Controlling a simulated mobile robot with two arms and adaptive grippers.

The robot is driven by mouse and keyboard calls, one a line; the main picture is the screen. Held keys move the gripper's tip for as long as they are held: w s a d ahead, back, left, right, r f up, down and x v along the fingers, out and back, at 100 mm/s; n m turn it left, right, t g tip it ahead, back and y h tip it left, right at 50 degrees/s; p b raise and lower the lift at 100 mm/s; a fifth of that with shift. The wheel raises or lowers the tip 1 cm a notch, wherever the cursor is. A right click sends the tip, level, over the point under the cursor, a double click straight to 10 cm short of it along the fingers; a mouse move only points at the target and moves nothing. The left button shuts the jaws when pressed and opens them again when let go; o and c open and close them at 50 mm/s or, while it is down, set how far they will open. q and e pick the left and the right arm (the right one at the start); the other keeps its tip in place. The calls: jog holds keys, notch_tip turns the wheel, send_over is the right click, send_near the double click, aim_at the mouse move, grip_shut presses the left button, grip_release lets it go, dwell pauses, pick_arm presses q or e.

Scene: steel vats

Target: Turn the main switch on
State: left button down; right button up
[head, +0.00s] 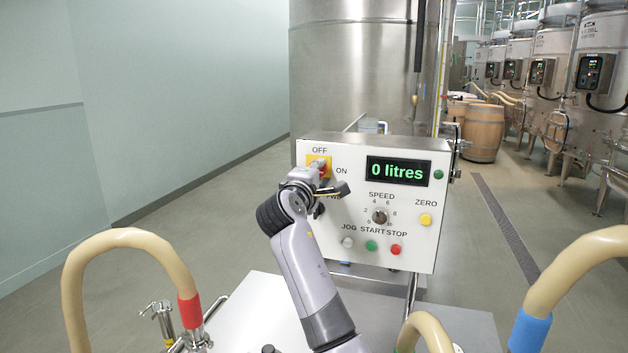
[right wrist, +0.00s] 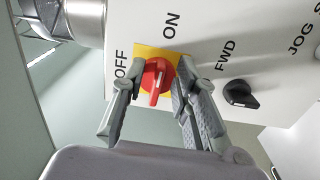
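The main switch is a red rotary knob (head: 323,168) on a yellow plate at the upper left of the white control panel (head: 340,240), with OFF above it and ON to its right. In the right wrist view the red knob (right wrist: 156,82) sits between the two fingers of my right gripper (right wrist: 158,78). The fingers are apart, one on each side, with small gaps. A white mark on the knob runs roughly up and down there; I cannot tell surely which label it points to. In the head view my right gripper (head: 322,180) partly covers the switch. My left gripper is not in view.
The panel has a display (head: 398,172) reading 0 litres, a speed dial (head: 380,216), a yellow ZERO button (head: 425,219) and several others. A black FWD knob (right wrist: 240,94) is close beside the gripper. Beige hoses (head: 130,240) arch in front; a steel vat (head: 350,70) stands behind.

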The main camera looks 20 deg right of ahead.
jog(key=v, duration=1.1)
jog(key=shift+s+a, duration=0.2)
jog(key=shift+a, duration=0.05)
jog(key=shift+f, duration=0.15)
